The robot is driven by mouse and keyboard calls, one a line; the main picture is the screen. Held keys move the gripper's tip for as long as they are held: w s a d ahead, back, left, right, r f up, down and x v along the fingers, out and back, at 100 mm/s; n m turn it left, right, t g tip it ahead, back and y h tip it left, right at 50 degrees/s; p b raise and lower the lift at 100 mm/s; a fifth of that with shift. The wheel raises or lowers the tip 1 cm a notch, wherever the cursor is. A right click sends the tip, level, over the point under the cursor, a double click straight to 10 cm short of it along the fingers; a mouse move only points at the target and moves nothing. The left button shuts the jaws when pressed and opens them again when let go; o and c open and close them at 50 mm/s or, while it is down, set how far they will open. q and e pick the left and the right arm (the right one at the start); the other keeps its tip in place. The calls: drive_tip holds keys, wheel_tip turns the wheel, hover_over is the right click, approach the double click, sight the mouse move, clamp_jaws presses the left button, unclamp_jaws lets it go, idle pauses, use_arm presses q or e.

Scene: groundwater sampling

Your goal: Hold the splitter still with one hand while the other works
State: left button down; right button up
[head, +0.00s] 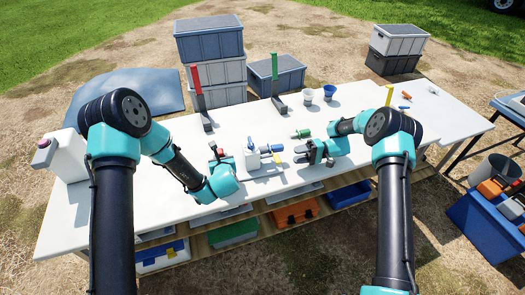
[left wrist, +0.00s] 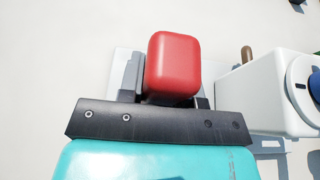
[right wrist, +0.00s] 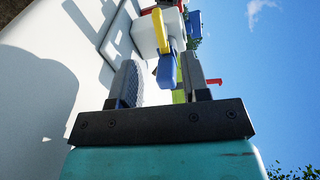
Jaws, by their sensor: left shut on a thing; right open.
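The splitter is a white block (head: 252,161) on a pale base plate on the table, with blue and yellow parts on it. It shows at the right of the left wrist view (left wrist: 265,95) and at the top of the right wrist view (right wrist: 148,38). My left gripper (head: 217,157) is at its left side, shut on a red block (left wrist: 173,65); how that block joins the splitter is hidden. My right gripper (head: 319,152) is open to the right of the splitter. In the right wrist view a blue part (right wrist: 168,70) and a yellow lever (right wrist: 162,30) appear between its fingers, apparently beyond them.
A green piece (head: 302,133) lies behind my right gripper. Upright red (head: 196,82) and green (head: 274,70) posts and two cups (head: 328,92) stand at the table's back. A white jug (head: 62,155) is at the left end. The front left tabletop is clear.

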drive_tip(key=shift+s+a, duration=0.2)
drive_tip(key=shift+a, duration=1.1)
drive_tip(key=shift+s+a, duration=0.25)
drive_tip(key=shift+a, duration=1.1)
drive_tip(key=shift+s+a, duration=0.2)
drive_tip(key=shift+a, duration=1.1)
clamp_jaws()
drive_tip(key=shift+f+n, duration=0.15)
drive_tip(key=shift+n, duration=0.45)
unclamp_jaws()
drive_tip(key=d, duration=0.4)
drive_tip(key=w+d, duration=0.1)
drive_tip(key=d, duration=0.3)
drive_tip(key=w+d, duration=0.1)
drive_tip(key=d, duration=0.3)
